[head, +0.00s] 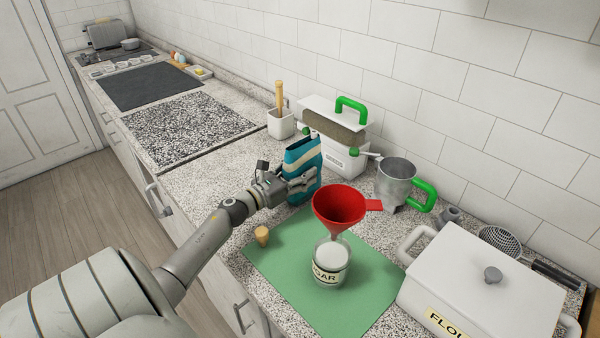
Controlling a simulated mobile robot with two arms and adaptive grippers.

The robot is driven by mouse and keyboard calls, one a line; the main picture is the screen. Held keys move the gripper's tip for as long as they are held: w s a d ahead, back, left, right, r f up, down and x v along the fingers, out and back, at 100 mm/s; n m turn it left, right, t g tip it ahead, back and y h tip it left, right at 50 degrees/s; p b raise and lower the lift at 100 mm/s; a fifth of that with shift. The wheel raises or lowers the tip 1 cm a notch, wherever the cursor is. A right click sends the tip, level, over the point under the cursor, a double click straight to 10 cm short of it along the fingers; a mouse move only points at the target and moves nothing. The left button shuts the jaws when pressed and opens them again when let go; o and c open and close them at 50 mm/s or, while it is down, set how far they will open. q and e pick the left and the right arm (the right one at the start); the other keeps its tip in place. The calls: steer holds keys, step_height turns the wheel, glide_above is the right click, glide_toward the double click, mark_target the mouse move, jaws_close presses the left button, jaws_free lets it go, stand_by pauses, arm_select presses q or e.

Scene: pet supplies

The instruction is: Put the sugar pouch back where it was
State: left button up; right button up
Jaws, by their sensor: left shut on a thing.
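The sugar pouch (303,160) is teal with cream bands and stands upright, or nearly so, at the back left corner of the green mat. My left gripper (305,181) is shut on its lower part from the left. I cannot tell whether its base touches the counter. A glass jar labelled SUGAR (331,262) stands on the green mat (285,270) with white sugar in it. A red funnel (339,207) sits over the jar's mouth. A cork (262,236) stands at the mat's left edge. My right gripper is not in view.
A white machine with a green handle (335,135) stands close behind the pouch. A metal sifter (396,182) is to its right. A white flour bin (485,285) fills the front right. Speckled counter (205,180) is free left of the pouch.

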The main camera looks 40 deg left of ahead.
arm_select(q)
steer(key=shift+r, duration=0.15)
steer(key=o, duration=1.1)
steer(key=shift+s, duration=0.1)
steer(key=shift+s, duration=0.25)
steer(key=s+b, duration=0.1)
steer(key=s, duration=0.2)
steer(key=s+b, duration=0.1)
steer(key=s, duration=0.3)
steer(key=s+b, duration=0.1)
steer(key=s, duration=0.2)
steer(key=shift+s+a+f+b, duration=0.25)
steer(key=shift+s+a+b, duration=0.05)
steer(key=shift+a, duration=0.1)
steer(key=shift+s+r, duration=0.1)
steer(key=shift+s, duration=0.35)
